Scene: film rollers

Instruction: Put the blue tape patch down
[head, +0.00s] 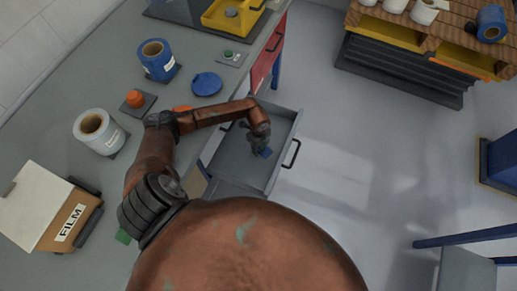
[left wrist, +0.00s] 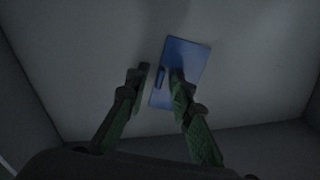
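The blue tape patch (head: 266,153) is inside the open grey drawer (head: 283,128). In the left wrist view the patch (left wrist: 190,58) is a flat blue rectangle with a small raised tab, and it appears to lie on the drawer floor. My left gripper (head: 259,148) reaches down into the drawer at the patch. In the left wrist view its green fingers (left wrist: 159,78) are apart, with the tab between them and the right finger covering part of the patch. I cannot tell whether that finger touches it. My right gripper is not in view.
On the grey worktop (head: 60,75) stand a blue roll (head: 158,65), a blue disc (head: 207,83), an orange knob (head: 135,98), a white roll (head: 98,133) and a FILM box (head: 68,225). Drawer walls surround my left gripper. A pallet with rolls (head: 440,35) stands at the upper right.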

